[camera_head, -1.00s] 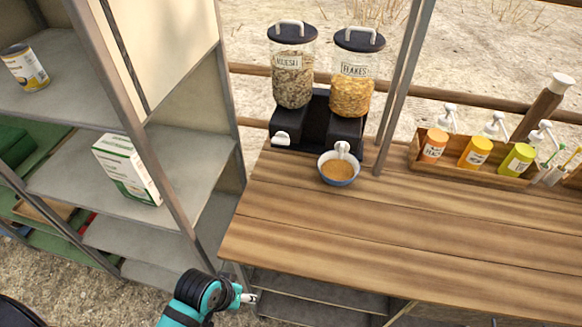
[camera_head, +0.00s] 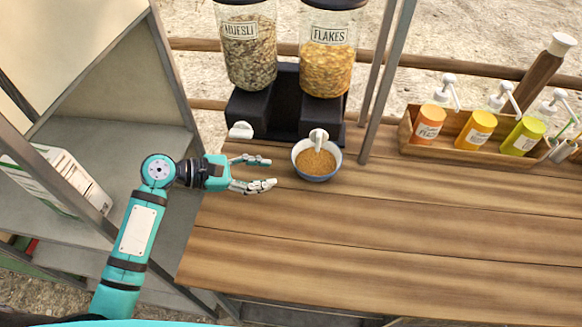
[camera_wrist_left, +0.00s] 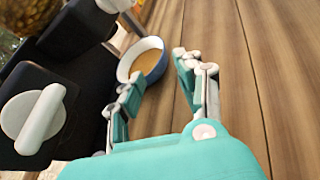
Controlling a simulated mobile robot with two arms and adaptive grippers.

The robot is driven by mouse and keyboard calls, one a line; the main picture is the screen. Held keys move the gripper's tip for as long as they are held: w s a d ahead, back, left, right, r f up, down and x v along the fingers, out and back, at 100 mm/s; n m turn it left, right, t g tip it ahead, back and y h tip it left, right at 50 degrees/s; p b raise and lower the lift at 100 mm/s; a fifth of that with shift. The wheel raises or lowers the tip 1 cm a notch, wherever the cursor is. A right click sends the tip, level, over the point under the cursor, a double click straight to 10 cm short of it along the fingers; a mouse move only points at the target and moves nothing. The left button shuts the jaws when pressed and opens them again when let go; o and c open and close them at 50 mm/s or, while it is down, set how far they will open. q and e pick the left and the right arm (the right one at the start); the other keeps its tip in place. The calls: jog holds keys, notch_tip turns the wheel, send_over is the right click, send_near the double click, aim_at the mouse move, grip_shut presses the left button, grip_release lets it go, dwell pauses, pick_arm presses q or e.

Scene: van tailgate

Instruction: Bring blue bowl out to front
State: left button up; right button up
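The blue bowl (camera_head: 316,160), white inside and filled with brown flakes, stands upright on the wooden counter (camera_head: 380,240) under the spout of the FLAKES dispenser (camera_head: 327,60). My left gripper (camera_head: 264,173) is open and empty, just left of the bowl with its fingers pointing right towards it. In the left wrist view the bowl (camera_wrist_left: 150,58) lies beyond the open fingertips (camera_wrist_left: 158,72), apart from them as far as I can tell. My right gripper is in neither view.
The MUESLI dispenser (camera_head: 248,50) and its white knob (camera_head: 241,130) stand behind my left gripper. A metal post (camera_head: 385,80) rises right of the bowl. A wooden box (camera_head: 465,150) holds several pump bottles. The front of the counter is clear.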

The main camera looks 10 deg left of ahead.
aim_at(319, 177)
pick_arm(q)
jog(key=p+x, duration=0.1)
jog(key=x, duration=1)
jog(key=shift+s+d, duration=0.15)
jog(key=x, duration=0.4)
jog(key=shift+x, duration=0.8)
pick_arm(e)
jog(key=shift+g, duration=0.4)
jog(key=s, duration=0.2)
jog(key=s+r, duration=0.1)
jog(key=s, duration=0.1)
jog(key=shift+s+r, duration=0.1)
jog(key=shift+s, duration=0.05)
pick_arm(q)
grip_shut()
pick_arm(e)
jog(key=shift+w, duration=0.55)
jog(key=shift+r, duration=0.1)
